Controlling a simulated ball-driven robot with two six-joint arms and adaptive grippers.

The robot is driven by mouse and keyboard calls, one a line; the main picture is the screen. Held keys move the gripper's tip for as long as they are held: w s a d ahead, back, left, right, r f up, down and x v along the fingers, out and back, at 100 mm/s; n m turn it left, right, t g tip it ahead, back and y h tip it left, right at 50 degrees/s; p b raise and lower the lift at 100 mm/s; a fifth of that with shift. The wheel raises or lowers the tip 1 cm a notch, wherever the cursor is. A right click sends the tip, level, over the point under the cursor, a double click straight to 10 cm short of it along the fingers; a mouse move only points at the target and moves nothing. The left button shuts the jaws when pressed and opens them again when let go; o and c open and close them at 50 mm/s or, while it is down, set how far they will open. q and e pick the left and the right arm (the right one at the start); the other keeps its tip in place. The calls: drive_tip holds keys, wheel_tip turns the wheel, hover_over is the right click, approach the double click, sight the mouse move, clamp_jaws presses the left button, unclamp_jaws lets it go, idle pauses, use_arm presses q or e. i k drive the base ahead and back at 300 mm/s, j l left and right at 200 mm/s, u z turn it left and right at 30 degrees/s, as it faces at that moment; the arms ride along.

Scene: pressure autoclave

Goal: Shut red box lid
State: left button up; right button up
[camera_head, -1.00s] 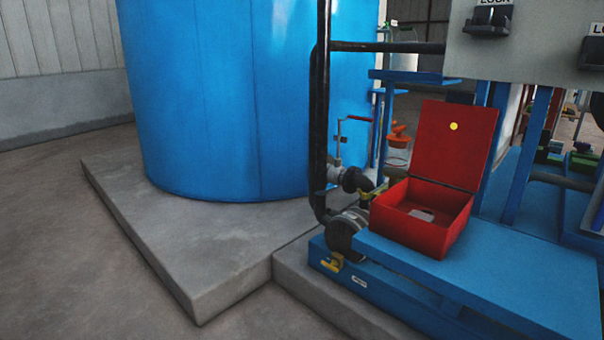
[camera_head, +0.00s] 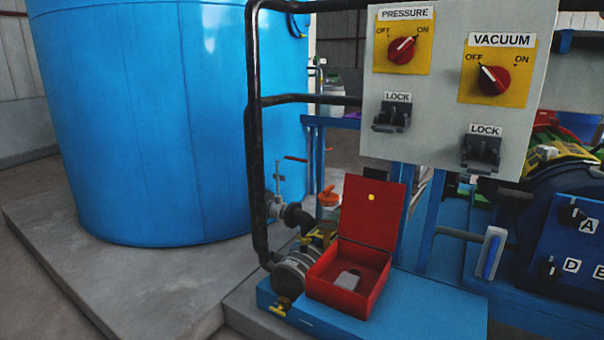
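The red box (camera_head: 342,299) stands on a blue platform in the lower middle of the head view. Its red lid (camera_head: 371,212) is open, standing up and tilted slightly back from the rear edge. A yellow dot marks the lid's inner face near the top. A small grey-white object (camera_head: 348,280) lies inside the box. Neither of my grippers shows in the view.
The blue platform (camera_head: 440,308) has free room right of the box. A grey control panel (camera_head: 450,120) with two red knobs hangs above and behind the lid. Black pipes and a pump (camera_head: 294,272) stand left of the box. A large blue tank (camera_head: 160,120) is farther left.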

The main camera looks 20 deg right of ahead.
sight(376, 221)
drive_tip(key=i+j+z, duration=0.1)
drive_tip(key=z, duration=0.3)
drive_tip(key=i+j+z, duration=0.1)
drive_tip(key=z, duration=0.25)
drive_tip(key=j, duration=0.1)
